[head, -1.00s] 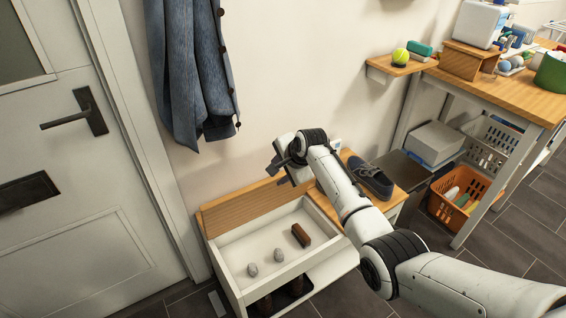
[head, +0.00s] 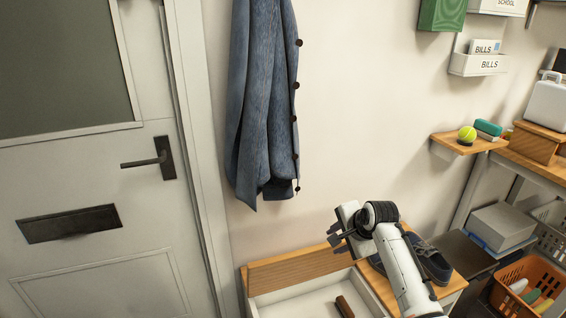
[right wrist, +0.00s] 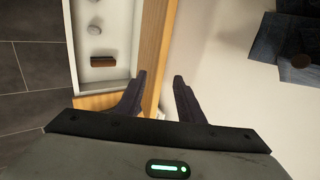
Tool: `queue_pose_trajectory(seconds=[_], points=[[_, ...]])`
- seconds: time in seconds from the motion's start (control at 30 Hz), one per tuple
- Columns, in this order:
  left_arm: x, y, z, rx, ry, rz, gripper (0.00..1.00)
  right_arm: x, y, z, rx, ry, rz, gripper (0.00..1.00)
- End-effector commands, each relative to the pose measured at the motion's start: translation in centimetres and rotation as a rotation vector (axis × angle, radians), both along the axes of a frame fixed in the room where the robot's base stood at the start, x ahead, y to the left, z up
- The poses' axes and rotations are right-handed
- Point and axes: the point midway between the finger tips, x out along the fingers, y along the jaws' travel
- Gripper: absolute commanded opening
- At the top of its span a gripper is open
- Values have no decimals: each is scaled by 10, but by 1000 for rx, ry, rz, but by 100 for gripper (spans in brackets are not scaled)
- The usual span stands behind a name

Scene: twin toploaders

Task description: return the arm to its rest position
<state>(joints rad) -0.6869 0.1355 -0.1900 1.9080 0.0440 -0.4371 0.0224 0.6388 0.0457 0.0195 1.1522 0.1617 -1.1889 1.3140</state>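My right arm comes in from the lower right of the head view. My left gripper is in neither view.
Dark shoes (head: 432,262) sit beside my right arm. A blue coat (head: 265,100) hangs above, left of the gripper. An orange basket (head: 515,272) stands at right.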

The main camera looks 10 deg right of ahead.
Motion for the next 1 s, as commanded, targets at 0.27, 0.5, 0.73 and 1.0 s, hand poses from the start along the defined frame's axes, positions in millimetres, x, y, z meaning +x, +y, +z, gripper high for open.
queue_pose_trajectory(seconds=[0.27, 0.5, 0.73, 1.0], points=[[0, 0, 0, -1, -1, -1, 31, -88, -2, -102, -268, -54, 294, 34], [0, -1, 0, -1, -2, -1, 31, -212, 20, -165, -560, -151, 691, 34], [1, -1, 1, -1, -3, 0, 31, -328, 53, -173, -771, -263, 1027, 34], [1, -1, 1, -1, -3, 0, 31, -385, 73, -160, -875, -339, 1186, 34]])
